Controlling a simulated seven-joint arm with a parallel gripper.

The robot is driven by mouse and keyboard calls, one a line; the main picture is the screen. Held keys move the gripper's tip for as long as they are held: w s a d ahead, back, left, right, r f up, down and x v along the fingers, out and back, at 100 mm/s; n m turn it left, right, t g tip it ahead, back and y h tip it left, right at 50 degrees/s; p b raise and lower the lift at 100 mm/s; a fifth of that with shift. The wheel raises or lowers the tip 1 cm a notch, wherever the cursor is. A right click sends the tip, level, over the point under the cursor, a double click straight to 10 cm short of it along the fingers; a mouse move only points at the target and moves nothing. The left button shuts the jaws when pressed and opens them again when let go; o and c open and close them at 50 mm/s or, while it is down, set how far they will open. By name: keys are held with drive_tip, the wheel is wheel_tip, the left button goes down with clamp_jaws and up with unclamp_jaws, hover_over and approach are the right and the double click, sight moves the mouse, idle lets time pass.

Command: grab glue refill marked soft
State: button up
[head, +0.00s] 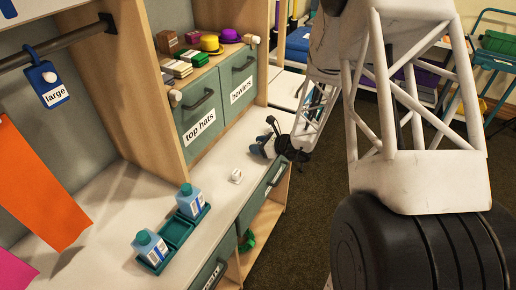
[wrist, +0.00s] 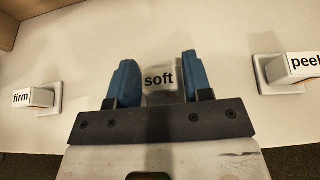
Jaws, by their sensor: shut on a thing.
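The glue refill marked "soft" (wrist: 159,81) is a small pale block between my gripper's blue fingers in the wrist view. My gripper (wrist: 158,64) is shut on it, one finger on each side of the label. In the head view my gripper (head: 262,149) is low over the pale counter, near its front edge, and hides the soft refill there. I cannot tell whether the refill touches the counter. A refill marked "firm" (wrist: 38,98) stands to the left in the wrist view, and one marked "peel" (wrist: 292,67), its label cut by the frame, to the right.
A small white block (head: 236,176) sits on the counter (head: 135,202) near my gripper. A green tray (head: 177,232) with two blue bottles is further forward. Drawers labelled "top hats" (head: 199,127) and "bowlers" (head: 240,90) are behind. A blue "large" tag (head: 48,83) hangs at left.

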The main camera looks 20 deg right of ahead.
drive_tip(key=shift+r, duration=0.1)
drive_tip(key=shift+r, duration=0.75)
wheel_tip(320, 180, up, 2)
drive_tip(key=shift+r, duration=0.1)
drive_tip(key=s+a+r, duration=0.1)
drive_tip(key=s, duration=1.5)
